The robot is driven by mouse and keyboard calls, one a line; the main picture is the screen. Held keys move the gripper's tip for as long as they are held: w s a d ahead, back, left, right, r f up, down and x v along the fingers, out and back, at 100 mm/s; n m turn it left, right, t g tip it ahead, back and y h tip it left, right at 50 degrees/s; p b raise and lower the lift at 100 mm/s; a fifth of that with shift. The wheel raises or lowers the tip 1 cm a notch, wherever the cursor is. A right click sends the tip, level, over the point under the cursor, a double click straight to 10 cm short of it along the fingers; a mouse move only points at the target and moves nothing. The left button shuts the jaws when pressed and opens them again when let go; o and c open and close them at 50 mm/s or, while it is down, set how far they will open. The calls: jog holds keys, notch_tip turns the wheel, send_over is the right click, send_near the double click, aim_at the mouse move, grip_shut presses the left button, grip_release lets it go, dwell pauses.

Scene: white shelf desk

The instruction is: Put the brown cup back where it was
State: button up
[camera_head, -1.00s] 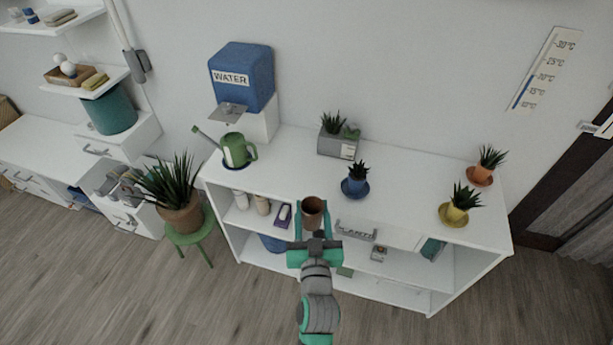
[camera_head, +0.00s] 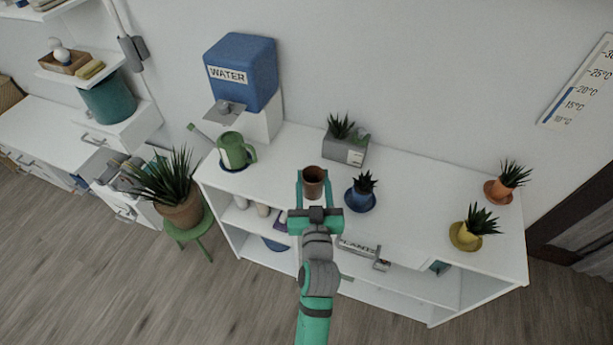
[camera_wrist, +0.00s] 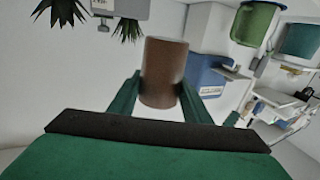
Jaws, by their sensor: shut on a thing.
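The brown cup (camera_head: 313,184) is held between the two green fingers of my gripper (camera_head: 313,188). In the head view it shows over the front part of the white shelf top (camera_head: 282,172), left of the blue potted plant (camera_head: 360,194). I cannot tell whether it touches the top. In the wrist view the cup (camera_wrist: 163,73) is between the fingertips (camera_wrist: 160,88). The wrist picture is turned over, so the shelf items hang from above.
A grey planter (camera_head: 345,150) stands behind the cup. A green watering can (camera_head: 236,151) and blue water tank (camera_head: 242,75) stand left. Yellow (camera_head: 466,236) and orange (camera_head: 497,191) potted plants stand right. The shelf top between the blue and yellow pots is clear.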

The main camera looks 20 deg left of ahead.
aim_at(309, 177)
jog(key=w+a, duration=0.1)
jog(key=w+a+f, duration=0.1)
jog(key=w, duration=0.1)
jog(key=w+f, duration=0.1)
jog(key=w, duration=0.1)
jog(key=shift+w+a+f, duration=0.15)
jog(key=shift+a+f, duration=0.1)
jog(key=shift+a, duration=0.15)
jog(key=w+f, duration=0.1)
jog(key=f, duration=0.1)
jog(key=w+a+f, duration=0.2)
jog(key=w+f, duration=0.1)
jog(key=shift+f, duration=0.35)
jog(key=shift+a+f, duration=0.15)
jog(key=shift+f, duration=1.5)
jog(key=shift+f, duration=0.1)
jog(key=o, duration=1.2)
jog(key=shift+w, duration=0.1)
